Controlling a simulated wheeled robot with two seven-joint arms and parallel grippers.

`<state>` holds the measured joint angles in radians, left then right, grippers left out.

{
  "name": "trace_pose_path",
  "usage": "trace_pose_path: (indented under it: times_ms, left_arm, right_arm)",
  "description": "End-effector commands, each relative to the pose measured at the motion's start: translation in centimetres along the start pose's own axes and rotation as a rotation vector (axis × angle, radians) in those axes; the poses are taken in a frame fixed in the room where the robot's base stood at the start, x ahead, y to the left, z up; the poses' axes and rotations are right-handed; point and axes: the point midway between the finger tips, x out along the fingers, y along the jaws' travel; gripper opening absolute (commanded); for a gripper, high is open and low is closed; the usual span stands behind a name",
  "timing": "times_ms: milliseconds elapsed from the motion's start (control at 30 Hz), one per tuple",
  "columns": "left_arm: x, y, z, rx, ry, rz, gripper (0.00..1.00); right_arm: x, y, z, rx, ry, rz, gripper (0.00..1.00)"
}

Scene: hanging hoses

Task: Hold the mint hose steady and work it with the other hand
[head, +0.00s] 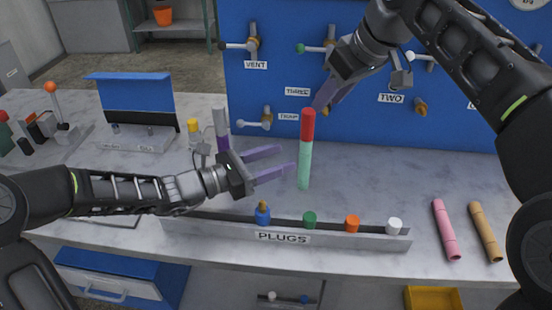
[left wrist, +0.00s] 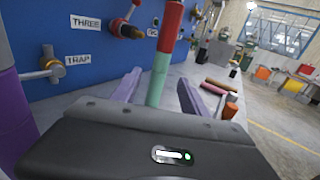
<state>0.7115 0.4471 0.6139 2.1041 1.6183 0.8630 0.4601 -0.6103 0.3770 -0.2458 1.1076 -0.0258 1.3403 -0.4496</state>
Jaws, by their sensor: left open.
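The mint hose (head: 304,165) stands upright over the counter, with a red section (head: 308,125) at its top. Whether its lower end touches the counter is unclear. My left gripper (head: 290,158) is open just left of the mint part. In the left wrist view the mint hose (left wrist: 158,80) shows between the spread fingertips, a little beyond them, with the red section (left wrist: 170,25) above. My right gripper (head: 322,102) points down at the top of the red section. Its fingers overlap in the view, so whether it grips the red section cannot be told.
A blue panel (head: 270,85) with labelled valves stands behind. A PLUGS rack (head: 345,238) with blue, green, orange and white plugs lies in front. Pink (head: 446,230) and tan (head: 486,232) tubes lie right. A grey-and-purple hose (head: 221,125) stands behind my left gripper.

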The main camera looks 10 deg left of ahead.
Motion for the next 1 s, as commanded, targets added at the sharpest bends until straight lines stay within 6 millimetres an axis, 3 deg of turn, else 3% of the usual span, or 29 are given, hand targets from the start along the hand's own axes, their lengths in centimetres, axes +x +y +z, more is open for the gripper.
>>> trace_pose_path:
  times_ms: [167, 600, 1000]
  left_arm:
    - [1.0, 0.0, 0.0, 0.001, 0.0, -0.002, 0.52]
    - [6.9, -0.1, 0.0, 0.001, -0.001, -0.003, 0.52]
    - [7.8, 0.0, 0.0, 0.002, 0.001, 0.0, 0.52]
  right_arm:
    - [0.0, 0.0, 0.0, 0.0, 0.0, 0.0, 0.36]
    - [0.0, 0.0, 0.0, 0.0, 0.0, 0.0, 0.36]
    - [0.0, 0.0, 0.0, 0.0, 0.0, 0.0, 0.36]
